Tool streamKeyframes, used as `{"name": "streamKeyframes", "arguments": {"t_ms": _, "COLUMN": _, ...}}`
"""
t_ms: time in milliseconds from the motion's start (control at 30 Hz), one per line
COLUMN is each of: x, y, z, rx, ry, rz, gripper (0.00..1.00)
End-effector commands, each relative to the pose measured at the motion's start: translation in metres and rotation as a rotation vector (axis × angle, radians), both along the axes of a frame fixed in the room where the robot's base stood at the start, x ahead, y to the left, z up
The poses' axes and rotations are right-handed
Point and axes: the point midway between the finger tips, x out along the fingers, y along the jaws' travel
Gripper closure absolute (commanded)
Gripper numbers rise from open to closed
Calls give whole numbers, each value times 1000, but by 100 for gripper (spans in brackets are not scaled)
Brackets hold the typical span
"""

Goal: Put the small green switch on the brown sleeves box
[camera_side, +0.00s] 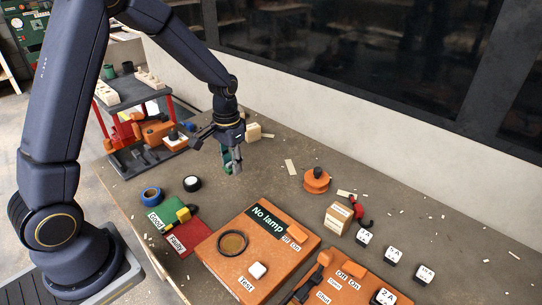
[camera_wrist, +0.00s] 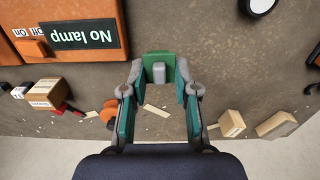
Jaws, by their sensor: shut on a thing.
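The small green switch, a green plate with a grey rocker, is between my fingertips in the wrist view (camera_wrist: 158,66). My gripper (camera_side: 232,165) is shut on it and holds it above the bench, left of the middle in the side view. The fingers have teal pads and also show in the wrist view (camera_wrist: 160,92). The switch is mostly hidden by the fingers in the side view. The brown sleeves box (camera_side: 338,220) is a small cardboard box with white labels, standing right of my gripper. It also shows at the left in the wrist view (camera_wrist: 46,92).
A large orange "No lamp" box (camera_side: 215,262) stands in front. An orange round part (camera_side: 317,181) lies between my gripper and the sleeves box. A red item (camera_side: 357,207) is against that box. Black-and-white blocks (camera_side: 393,256) stand further right. Wood chips litter the bench.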

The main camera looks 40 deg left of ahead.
Motion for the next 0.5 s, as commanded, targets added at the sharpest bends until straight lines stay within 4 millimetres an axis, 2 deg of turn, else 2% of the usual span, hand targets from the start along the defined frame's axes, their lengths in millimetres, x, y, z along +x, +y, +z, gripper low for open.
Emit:
{"name": "streamKeyframes", "arguments": {"t_ms": 100, "x": -9, "y": -1, "z": 4, "rx": 0, "ry": -1, "rz": 53, "gripper": 86}}
{"name": "streamKeyframes", "arguments": {"t_ms": 233, "x": -6, "y": -5, "z": 12, "rx": 0, "ry": -3, "rz": 148, "gripper": 86}}
{"name": "streamKeyframes", "arguments": {"t_ms": 367, "x": 5, "y": -35, "z": 26, "rx": -1, "ry": -3, "rz": 195, "gripper": 86}}
{"name": "streamKeyframes", "arguments": {"t_ms": 500, "x": 16, "y": -81, "z": 43, "rx": -1, "ry": -4, "rz": 196, "gripper": 86}}
